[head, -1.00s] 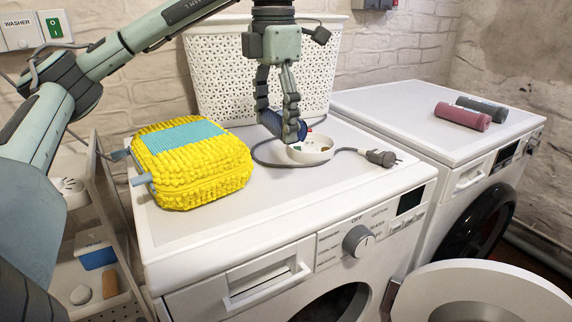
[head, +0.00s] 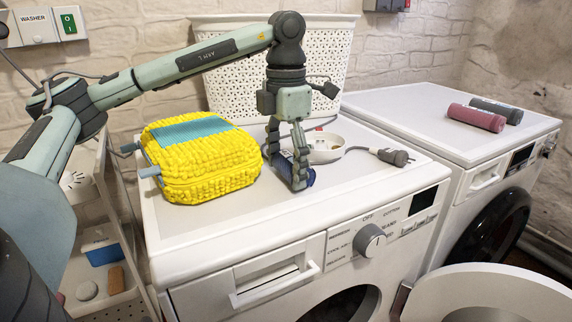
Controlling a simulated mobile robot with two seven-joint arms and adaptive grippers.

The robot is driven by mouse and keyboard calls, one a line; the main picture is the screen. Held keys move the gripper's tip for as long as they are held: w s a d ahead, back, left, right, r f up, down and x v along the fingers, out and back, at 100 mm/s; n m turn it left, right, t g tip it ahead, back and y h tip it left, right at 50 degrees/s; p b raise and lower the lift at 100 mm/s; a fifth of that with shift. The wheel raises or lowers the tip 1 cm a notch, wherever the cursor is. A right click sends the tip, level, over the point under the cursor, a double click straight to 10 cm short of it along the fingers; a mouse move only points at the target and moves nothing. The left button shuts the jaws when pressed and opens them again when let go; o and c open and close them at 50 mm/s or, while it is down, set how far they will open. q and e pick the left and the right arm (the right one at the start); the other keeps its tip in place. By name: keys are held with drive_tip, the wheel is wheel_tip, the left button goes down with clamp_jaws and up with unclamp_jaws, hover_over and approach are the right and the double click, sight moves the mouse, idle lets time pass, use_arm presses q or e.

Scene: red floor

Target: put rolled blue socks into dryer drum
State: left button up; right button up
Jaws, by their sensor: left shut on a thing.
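The rolled blue socks (head: 310,177) are a dark blue roll, partly hidden by my left fingers. My left gripper (head: 297,178) points down and is shut on the roll, over the top of the near white machine (head: 225,230). I cannot tell whether the roll touches that top. The near machine's round opening (head: 345,304) shows at the bottom edge, mostly cut off. Its round door (head: 490,285) hangs open to the right. My right gripper is not in view.
A yellow and teal bag (head: 200,165) sits left of the gripper. A red roll (head: 476,117) and a grey roll (head: 497,108) lie on the right machine (head: 400,105).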

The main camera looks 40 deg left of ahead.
use_arm(q)
drive_tip(key=shift+f, duration=0.15)
drive_tip(key=o, duration=1.1)
drive_tip(key=shift+o, duration=0.2)
